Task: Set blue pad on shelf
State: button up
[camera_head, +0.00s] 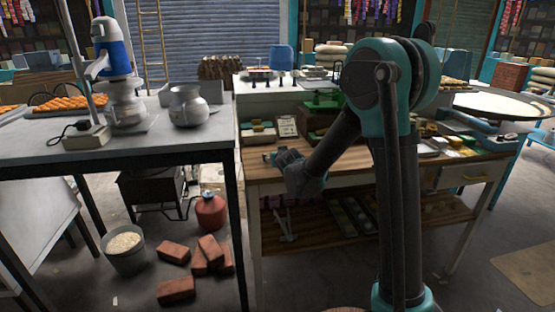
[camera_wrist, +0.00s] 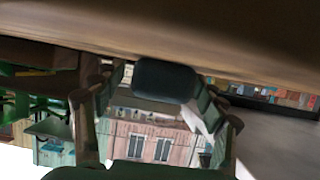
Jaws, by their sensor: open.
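In the wrist view, a dark blue-grey rounded block (camera_wrist: 165,80), which may be the blue pad, sits between the fingers of my gripper (camera_wrist: 163,98). The fingers are spread, with a gap on each side of the block. In the head view, my gripper (camera_head: 274,157) is low over the left front of the wooden workbench (camera_head: 262,174). No blue pad can be made out clearly there, as the gripper hides that spot. The bench has a lower wooden shelf (camera_head: 300,240) holding several small items, partly hidden by my arm.
A scale (camera_head: 325,98) and small boxes crowd the bench back. A grey table (camera_head: 60,150) with metal pots (camera_head: 188,106) stands at left. Bricks (camera_head: 176,290), a red canister (camera_head: 210,212) and a bucket (camera_head: 125,252) lie on the floor. The floor before the bench is clear.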

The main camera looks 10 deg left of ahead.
jog(key=c, duration=1.3)
jog(key=shift+o, duration=0.2)
